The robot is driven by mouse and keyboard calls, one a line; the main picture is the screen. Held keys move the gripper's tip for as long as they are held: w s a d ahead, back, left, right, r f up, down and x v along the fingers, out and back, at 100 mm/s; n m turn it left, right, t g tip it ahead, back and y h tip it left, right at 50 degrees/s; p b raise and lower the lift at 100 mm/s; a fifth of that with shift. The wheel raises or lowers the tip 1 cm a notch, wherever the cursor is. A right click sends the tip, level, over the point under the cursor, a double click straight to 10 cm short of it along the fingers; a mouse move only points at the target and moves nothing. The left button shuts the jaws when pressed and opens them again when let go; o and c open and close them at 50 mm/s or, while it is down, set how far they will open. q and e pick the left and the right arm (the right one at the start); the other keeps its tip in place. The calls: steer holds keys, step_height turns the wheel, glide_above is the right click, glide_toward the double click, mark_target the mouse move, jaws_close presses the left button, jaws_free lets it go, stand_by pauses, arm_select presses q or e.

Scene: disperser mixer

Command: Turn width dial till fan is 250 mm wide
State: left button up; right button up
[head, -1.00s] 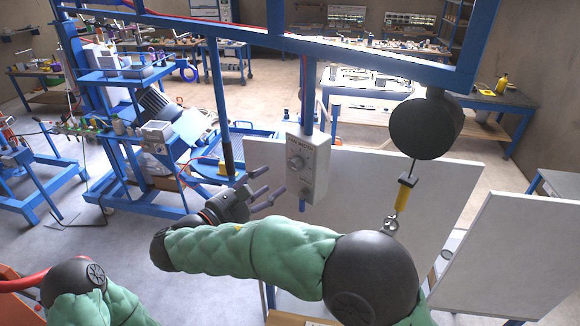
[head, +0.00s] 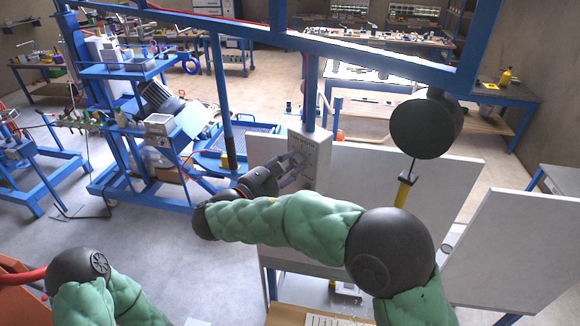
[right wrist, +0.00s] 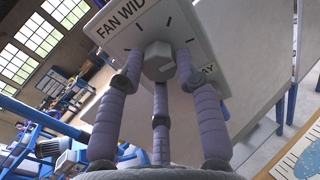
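The light grey control box (head: 322,160) hangs from a blue post near the middle of the head view. My right gripper (head: 292,168) is at the box face. Its three fingers (right wrist: 160,75) surround the dial, one at each side and one below, with thin gaps seeming to show beside it; contact is not clear. My left gripper is out of view. I cannot make out the fan's width.
A dark round weight (head: 425,125) hangs right of the box, with a yellow piece (head: 402,193) under it. White panels (head: 400,180) stand behind and at right (head: 520,250). A blue machine stand (head: 140,195) is at left. A marked white sheet (right wrist: 302,158) lies below.

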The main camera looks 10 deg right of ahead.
steer(key=shift+f, duration=0.15)
jaws_close()
steer(key=shift+f+m+b, duration=0.2)
steer(key=shift+m+b, duration=0.3)
steer(key=shift+b, duration=0.05)
steer(key=shift+s, duration=0.1)
steer(key=o, duration=0.6)
jaws_free()
steer(key=shift+o, duration=1)
steer(key=shift+d+r, duration=0.1)
